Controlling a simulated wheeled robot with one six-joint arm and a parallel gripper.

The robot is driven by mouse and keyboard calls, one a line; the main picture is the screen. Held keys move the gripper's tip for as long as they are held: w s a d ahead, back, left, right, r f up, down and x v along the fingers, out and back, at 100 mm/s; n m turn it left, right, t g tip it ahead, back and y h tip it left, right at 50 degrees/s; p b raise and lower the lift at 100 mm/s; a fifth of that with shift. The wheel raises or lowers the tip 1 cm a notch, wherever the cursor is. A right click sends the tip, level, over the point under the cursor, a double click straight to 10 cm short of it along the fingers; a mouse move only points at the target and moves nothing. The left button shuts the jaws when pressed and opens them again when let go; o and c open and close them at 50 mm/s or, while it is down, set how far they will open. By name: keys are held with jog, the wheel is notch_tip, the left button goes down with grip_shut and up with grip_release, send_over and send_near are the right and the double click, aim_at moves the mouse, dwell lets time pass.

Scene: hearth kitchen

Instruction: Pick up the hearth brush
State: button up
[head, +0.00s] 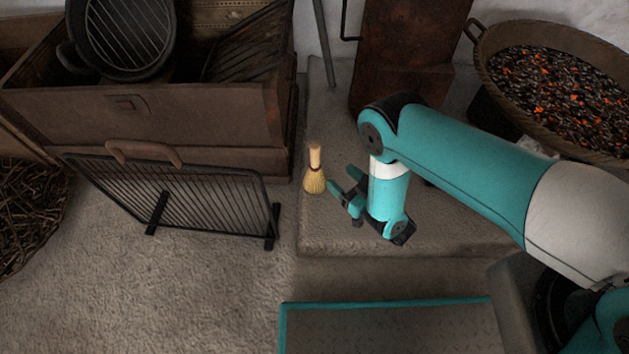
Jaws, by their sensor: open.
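The hearth brush (314,172) stands upright on the stone hearth slab (330,236) near its left edge. It has a pale wooden handle on top and straw-coloured bristles that flare out below. My gripper (342,178) is just to the right of the brush, its fingers pointing left towards the bristles. The gripper is open, and nothing shows between its fingers. A small gap seems to separate the nearer finger from the bristles; whether they touch is hard to tell.
A black fire screen (195,200) stands left of the slab, before a wooden chest (150,118) holding a grill pan (127,35). A rusty metal box (410,50) stands behind the brush. A pan of glowing coals (600,148) is at the upper right. The slab's front is clear.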

aim_at(318, 161)
jog(key=w+a+f+b, duration=0.1)
jog(key=b, duration=0.7)
jog(key=shift+w+a, duration=0.1)
jog(key=shift+w, duration=0.1)
jog(key=shift+r+b, duration=0.1)
jog(key=shift+b, duration=0.7)
jog(key=b+x, duration=0.3)
jog(key=x, duration=0.1)
jog(key=b+x, duration=0.3)
jog(key=x, duration=0.1)
jog(key=shift+a+r, duration=0.15)
jog(key=shift+a, duration=0.35)
jog(key=shift+w+a+r, duration=0.15)
jog(key=shift+w+a, duration=0.25)
jog(key=shift+w, duration=0.2)
